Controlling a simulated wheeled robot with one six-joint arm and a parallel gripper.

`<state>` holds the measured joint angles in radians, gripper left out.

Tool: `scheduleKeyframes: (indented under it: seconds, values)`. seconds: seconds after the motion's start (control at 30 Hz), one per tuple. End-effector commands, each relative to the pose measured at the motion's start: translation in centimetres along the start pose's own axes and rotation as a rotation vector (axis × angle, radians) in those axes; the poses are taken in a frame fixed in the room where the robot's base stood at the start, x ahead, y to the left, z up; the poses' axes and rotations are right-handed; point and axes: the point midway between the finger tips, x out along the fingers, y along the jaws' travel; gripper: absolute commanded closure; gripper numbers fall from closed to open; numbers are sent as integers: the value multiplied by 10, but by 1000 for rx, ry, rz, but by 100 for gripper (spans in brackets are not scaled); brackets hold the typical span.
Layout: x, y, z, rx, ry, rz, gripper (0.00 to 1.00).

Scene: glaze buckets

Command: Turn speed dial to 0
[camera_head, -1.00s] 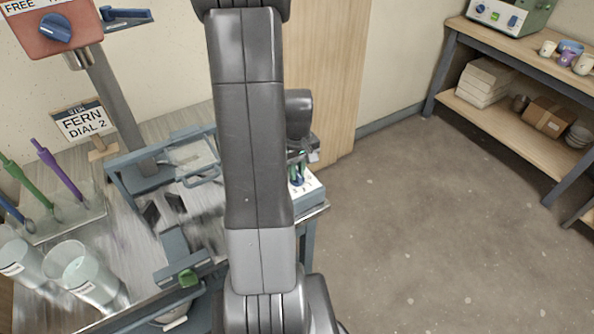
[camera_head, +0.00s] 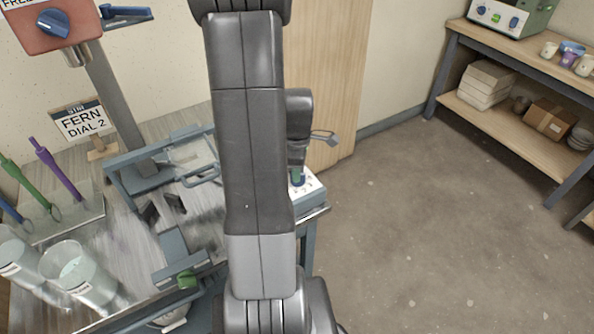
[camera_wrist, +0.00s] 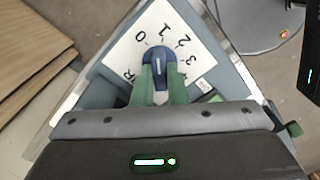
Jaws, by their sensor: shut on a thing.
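The speed dial is a dark blue knob with a white line, seen in the wrist view (camera_wrist: 159,58). It sits on a white plate (camera_wrist: 118,62) marked R, 0 and other digits. R is at the left, 0 at the upper left. The white line points roughly up in the picture; I cannot tell which mark it meets. My gripper (camera_wrist: 160,82) is shut on the knob, one green finger on each side. In the head view my arm hides most of the gripper (camera_head: 298,178) and dial; the dial's white plate (camera_head: 312,188) shows beside the arm.
A sign (camera_head: 82,122) reads "FERN DIAL 2". Glaze containers (camera_head: 78,272) and tools (camera_head: 58,170) stand at the left of the bench. A red box with a blue knob (camera_head: 54,24) is above. A shelf (camera_head: 500,50) stands at the right; the floor between is clear.

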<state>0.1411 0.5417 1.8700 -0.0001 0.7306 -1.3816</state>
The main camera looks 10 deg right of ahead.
Motion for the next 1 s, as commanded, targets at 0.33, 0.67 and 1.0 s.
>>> scheduleKeyframes:
  seconds: [0.33, 0.67, 1.0]
  values:
    - [0, 0, 0, -295, 0, 3, 100]
    - [-1, 0, 0, -467, 0, 3, 100]
    - [-1, 0, 0, -520, 0, 3, 100]
